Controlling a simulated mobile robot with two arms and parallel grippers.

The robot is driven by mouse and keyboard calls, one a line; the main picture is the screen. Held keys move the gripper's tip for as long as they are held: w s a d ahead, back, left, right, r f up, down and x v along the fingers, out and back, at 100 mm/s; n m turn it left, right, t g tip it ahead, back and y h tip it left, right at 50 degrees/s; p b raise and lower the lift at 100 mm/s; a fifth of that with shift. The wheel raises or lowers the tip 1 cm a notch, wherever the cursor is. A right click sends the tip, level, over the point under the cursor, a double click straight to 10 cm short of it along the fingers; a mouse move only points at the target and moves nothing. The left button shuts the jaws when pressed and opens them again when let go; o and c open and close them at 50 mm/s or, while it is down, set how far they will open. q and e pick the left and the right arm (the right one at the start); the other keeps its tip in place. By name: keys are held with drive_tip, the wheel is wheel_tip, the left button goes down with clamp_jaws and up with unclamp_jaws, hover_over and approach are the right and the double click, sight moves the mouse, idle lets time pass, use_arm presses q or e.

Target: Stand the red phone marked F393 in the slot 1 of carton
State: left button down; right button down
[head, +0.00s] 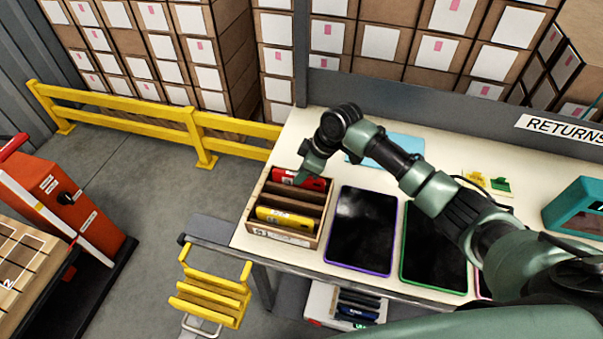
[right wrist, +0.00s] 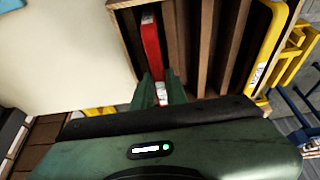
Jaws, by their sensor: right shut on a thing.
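The red phone (head: 298,179) is in the far compartment of the brown carton (head: 284,238) on the table in the head view. In the right wrist view the red phone (right wrist: 151,42) stands on edge against the carton's left side. My right gripper (head: 304,175) is shut on its near end; its green fingers also show in the right wrist view (right wrist: 161,90). A yellow phone (head: 286,218) sits in the carton's near compartment, also seen in the right wrist view (right wrist: 270,45). The compartments between them look empty. I cannot read F393 or the slot numbers. My left gripper is not in view.
Two dark tablets, one purple-edged (head: 362,230) and one green-edged (head: 434,245), lie right of the carton. A light blue sheet (head: 385,150) lies behind. A teal box (head: 578,208) stands at the right. A yellow rack (head: 212,292) is beside the table's left end.

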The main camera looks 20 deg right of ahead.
drive_tip(key=shift+f, duration=0.3)
idle(0.6)
drive_tip(key=c, duration=1.3)
unclamp_jaws()
drive_tip(key=shift+c, duration=0.2)
drive_tip(key=b+v, duration=0.1)
drive_tip(key=v, duration=0.7)
wheel_tip(320, 180, up, 7)
drive_tip(key=p, duration=0.7)
drive_tip(key=shift+p, duration=0.35)
